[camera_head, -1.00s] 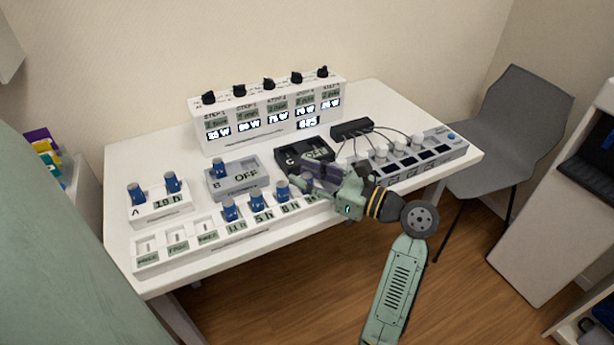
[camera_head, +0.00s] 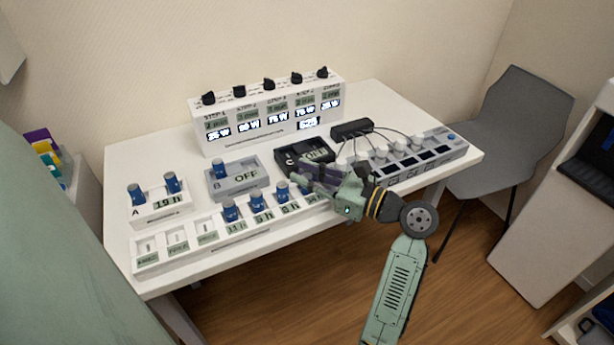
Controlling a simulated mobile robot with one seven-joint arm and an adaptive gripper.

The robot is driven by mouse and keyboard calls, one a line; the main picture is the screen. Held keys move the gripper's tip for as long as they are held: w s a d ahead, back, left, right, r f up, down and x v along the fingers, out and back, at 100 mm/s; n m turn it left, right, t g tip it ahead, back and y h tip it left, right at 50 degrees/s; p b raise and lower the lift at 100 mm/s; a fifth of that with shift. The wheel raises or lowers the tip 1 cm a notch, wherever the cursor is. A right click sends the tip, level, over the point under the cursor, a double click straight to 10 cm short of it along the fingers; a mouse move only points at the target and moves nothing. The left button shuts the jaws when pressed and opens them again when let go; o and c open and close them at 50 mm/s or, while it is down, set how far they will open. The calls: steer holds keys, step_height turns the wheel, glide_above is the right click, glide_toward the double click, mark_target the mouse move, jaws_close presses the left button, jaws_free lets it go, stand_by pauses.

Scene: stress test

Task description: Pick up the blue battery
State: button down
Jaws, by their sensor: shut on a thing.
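Several blue batteries stand upright in the long white front tray (camera_head: 150,259), among them a left one (camera_head: 230,211), a middle one (camera_head: 256,201) and a right one (camera_head: 282,191). Two more blue batteries (camera_head: 137,193) (camera_head: 172,183) stand in the white block A, and another (camera_head: 219,168) stands in the grey block B. My gripper (camera_head: 304,180) is shut at the right part of the front tray, just right of these batteries. A blue battery (camera_head: 304,188) shows at its fingertips, partly hidden by the fingers. I cannot tell whether it is clear of its slot.
A black block (camera_head: 290,155) lies just behind my gripper. A grey unit with several screens (camera_head: 455,148) and cables stands to the right, beside a small black box (camera_head: 352,129). A white panel with knobs (camera_head: 212,142) stands at the back. The table's front-left slots are empty.

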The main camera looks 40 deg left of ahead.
steer(key=shift+r, duration=0.1)
steer(key=shift+r, duration=0.45)
steer(key=shift+s+d+r+b, duration=0.1)
steer(key=shift+s+r+b, duration=0.15)
steer(key=shift+r, duration=0.35)
steer(key=shift+s+d+r+b, duration=0.15)
steer(key=shift+s+r, duration=0.1)
steer(key=shift+r, duration=0.35)
steer(key=s+d+r+p, duration=0.1)
steer(key=s+p, duration=0.2)
steer(key=s, duration=0.4)
steer(key=s+d+p, duration=0.2)
steer(key=s+p, duration=0.1)
steer(key=s, duration=0.4)
steer(key=shift+s+d+r, duration=0.2)
steer(key=shift+d+r, duration=0.05)
steer(key=shift+r, duration=0.1)
